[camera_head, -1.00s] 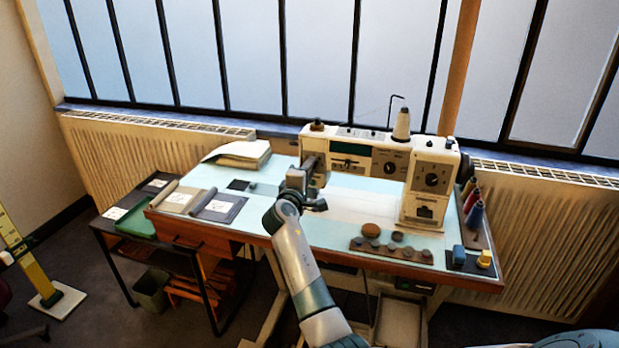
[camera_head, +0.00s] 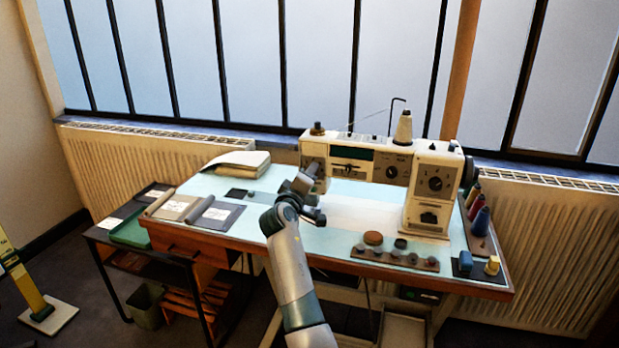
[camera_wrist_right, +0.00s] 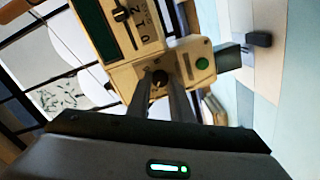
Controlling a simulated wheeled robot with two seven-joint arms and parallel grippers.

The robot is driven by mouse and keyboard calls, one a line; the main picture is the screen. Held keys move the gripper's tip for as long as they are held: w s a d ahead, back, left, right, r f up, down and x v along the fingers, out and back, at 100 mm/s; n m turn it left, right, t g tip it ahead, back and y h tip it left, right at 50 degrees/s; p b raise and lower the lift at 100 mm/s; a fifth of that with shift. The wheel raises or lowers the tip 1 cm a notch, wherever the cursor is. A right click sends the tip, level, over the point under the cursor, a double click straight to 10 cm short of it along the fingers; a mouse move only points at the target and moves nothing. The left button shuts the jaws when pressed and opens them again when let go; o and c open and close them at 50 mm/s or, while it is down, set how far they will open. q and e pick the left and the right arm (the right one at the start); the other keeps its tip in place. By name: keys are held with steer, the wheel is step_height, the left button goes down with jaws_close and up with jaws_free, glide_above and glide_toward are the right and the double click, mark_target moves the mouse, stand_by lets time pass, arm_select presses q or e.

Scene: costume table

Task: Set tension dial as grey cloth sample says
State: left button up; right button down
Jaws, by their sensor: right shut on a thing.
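The cream sewing machine (camera_head: 378,165) stands at the back of the table. My right gripper (camera_head: 314,170) reaches up to its left end. In the right wrist view, my right gripper (camera_wrist_right: 160,82) is shut on a small dark dial (camera_wrist_right: 160,77) on the machine's end face. The fingers hide part of the dial, and I cannot read its setting. The grey cloth sample (camera_head: 232,211) lies at the table's left end with a white card on it, whose marks are too small to read. My left gripper is not in view.
A beige cloth sample (camera_head: 160,203) lies beside the grey one. A folded cloth (camera_head: 240,162) is behind them. A wooden strip with several round pieces (camera_head: 394,257) lies at the front right. Thread spools (camera_head: 480,221) stand at the right. The middle of the tabletop is mostly clear.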

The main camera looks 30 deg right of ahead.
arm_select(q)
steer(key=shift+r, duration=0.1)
arm_select(e)
steer(key=shift+f, duration=0.1)
steer(key=c, duration=1.6)
jaws_free()
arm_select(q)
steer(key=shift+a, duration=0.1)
arm_select(e)
steer(key=shift+s, duration=0.1)
